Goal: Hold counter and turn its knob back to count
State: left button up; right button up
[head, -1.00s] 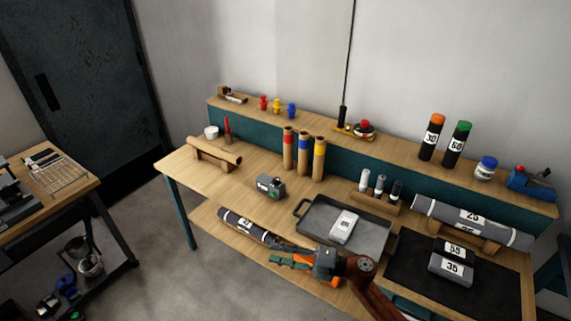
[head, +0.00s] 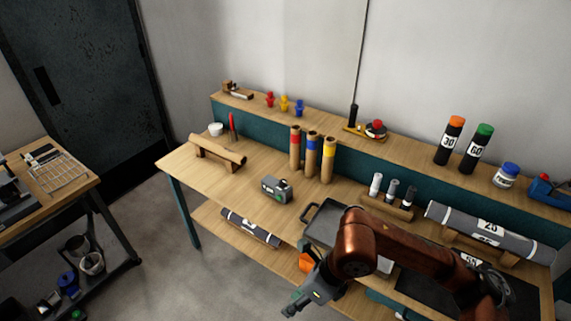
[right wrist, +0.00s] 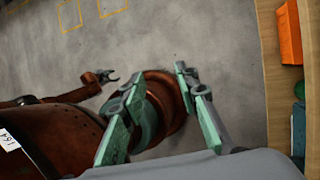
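My right gripper (head: 297,303) hangs at the bench's front side, below and apart from the counter. In the right wrist view its green fingers (right wrist: 160,110) are spread with nothing between them. My left gripper is not in the head view; a small dark claw on a brown arm (right wrist: 105,77) in the right wrist view may be it, but its state is unclear.
A grey tray (head: 322,216) lies right of the counter, partly behind my right arm. Cardboard tubes (head: 311,155) stand behind the counter, and a roll on a wooden stand (head: 217,150) lies to its left. The bench around the counter is clear.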

aim_at(283, 183)
jog(key=z, duration=0.05)
jog(key=i, duration=1.75)
